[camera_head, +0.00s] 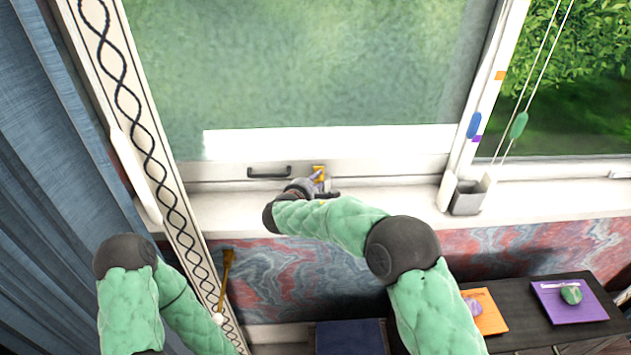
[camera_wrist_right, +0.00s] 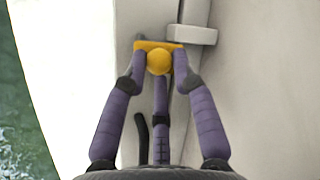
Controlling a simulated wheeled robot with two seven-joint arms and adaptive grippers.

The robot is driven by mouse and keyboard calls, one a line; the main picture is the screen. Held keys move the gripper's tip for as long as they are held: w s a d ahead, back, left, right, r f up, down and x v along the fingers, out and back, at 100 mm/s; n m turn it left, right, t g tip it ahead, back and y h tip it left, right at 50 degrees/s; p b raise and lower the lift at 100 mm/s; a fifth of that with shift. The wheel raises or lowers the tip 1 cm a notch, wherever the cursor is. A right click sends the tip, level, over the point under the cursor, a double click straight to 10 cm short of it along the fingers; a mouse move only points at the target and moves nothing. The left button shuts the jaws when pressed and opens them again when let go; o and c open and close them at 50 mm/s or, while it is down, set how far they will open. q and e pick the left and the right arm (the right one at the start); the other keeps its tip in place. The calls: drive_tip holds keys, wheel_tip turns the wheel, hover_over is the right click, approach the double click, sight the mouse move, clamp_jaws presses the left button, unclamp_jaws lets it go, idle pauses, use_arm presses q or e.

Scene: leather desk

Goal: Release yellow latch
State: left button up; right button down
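The yellow latch (camera_head: 319,174) sits on the lower rail of the window sash, just right of a dark handle. In the right wrist view the yellow latch (camera_wrist_right: 158,61) shows as a flat plate with a round knob. My right gripper (camera_wrist_right: 160,70) has its purple fingers closed in around the knob, one on each side and one below it. In the head view my right gripper (camera_head: 318,186) is at the latch, and partly hides it. My left arm is low at the left; its gripper is not in view.
A dark handle (camera_head: 268,172) is left of the latch. A grey box (camera_head: 468,197) stands on the white sill (camera_head: 400,205). Blind cords with a green tassel (camera_head: 519,125) hang at the right. A dark desk (camera_head: 530,325) with books is below. A blue curtain (camera_head: 45,190) hangs left.

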sight(323, 174)
drive_tip(key=shift+d+p, duration=0.25)
drive_tip(key=shift+p, duration=0.2)
idle(0.6)
drive_tip(key=shift+r+g+p, duration=0.15)
drive_tip(key=shift+g+p, duration=0.15)
drive_tip(key=shift+p, duration=0.1)
drive_tip(key=r+g+p, duration=0.1)
drive_tip(key=g+p, duration=0.1)
drive_tip(key=p, duration=0.6)
drive_tip(key=w+r+n+g+p, duration=0.1)
drive_tip(key=g+p, duration=0.2)
drive_tip(key=p, duration=0.5)
drive_tip(key=r+n+g+y+p, duration=0.1)
drive_tip(key=r+g+p, duration=0.1)
drive_tip(key=p, duration=0.6)
drive_tip(key=shift+w+a+r+g, duration=0.1)
drive_tip(key=shift+w+g, duration=0.05)
drive_tip(key=shift+g, duration=0.25)
drive_tip(key=shift+w+r+n+g+p, duration=0.25)
drive_tip(key=shift+n+g+p, duration=0.15)
drive_tip(key=shift+g+p, duration=0.55)
drive_tip(key=c, duration=1.1)
unclamp_jaws()
